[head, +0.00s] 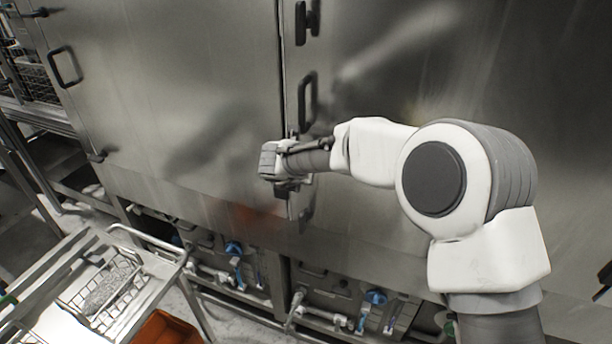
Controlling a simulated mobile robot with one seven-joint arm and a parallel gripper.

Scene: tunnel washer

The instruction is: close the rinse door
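Two large steel door panels of the washer fill the view, and no label shows which is the rinse door. The left panel (170,90) has a dark loop handle (64,67) near its left edge. The right panel (400,60) has a dark loop handle (307,100) near its left edge. A narrow dark seam runs between the panels, and both look nearly flush. My gripper (287,188) is in front of this seam, low down, below the right panel's handle. I cannot tell whether it touches the steel. Its fingers are mostly hidden by its own body.
A steel trolley (140,235) with a wire basket (102,290) stands at the lower left, beside an orange bin (170,329). Pipes and blue-handled valves (375,297) sit below the panels. Racks (30,75) stand at the far left.

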